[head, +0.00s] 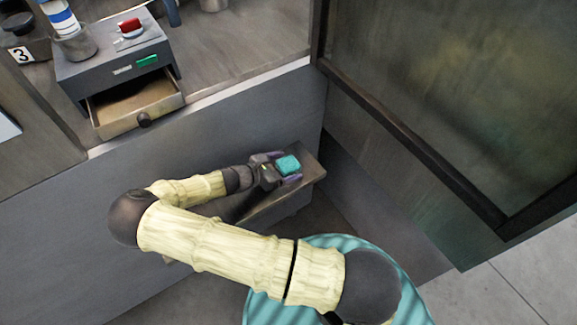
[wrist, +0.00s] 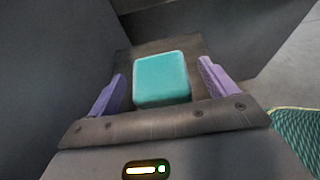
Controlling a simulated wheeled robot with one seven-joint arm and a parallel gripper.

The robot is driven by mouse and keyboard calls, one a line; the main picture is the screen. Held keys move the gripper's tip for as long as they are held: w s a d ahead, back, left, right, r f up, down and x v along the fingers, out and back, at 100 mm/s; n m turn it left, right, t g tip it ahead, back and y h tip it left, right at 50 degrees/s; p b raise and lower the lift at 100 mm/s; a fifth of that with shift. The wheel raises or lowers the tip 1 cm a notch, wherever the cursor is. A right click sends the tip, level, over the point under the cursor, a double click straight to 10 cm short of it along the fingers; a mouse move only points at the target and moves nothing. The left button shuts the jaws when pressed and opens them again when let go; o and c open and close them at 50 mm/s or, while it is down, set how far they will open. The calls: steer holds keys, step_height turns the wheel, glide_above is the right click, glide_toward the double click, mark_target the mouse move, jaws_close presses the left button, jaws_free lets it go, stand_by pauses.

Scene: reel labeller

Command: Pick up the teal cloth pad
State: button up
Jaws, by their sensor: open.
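The teal cloth pad (head: 288,165) is a small rounded block lying on a low grey-brown ledge (head: 312,172) near its right end. In the wrist view the pad (wrist: 161,79) sits between the two purple fingers. My gripper (head: 279,168) is open around the pad, with a gap between the pad and each finger. In the wrist view my gripper (wrist: 163,88) has one finger to the left and one to the right of the pad. The pad's near lower edge is close to the gripper body; whether they touch I cannot tell.
A grey drawer box (head: 115,68) with its drawer (head: 138,108) pulled open stands on the counter (head: 235,40) above. A red item (head: 130,26) and a metal cup (head: 77,43) sit on the box. A dark-framed glass panel (head: 450,90) stands at the right.

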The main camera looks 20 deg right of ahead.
mark_target(285, 166)
stand_by(0.4)
steer(key=c, duration=1.1)
steer(key=shift+o, duration=0.2)
step_height(285, 166, up, 10)
steer(key=shift+r+p, duration=0.1)
steer(key=shift+p, duration=0.35)
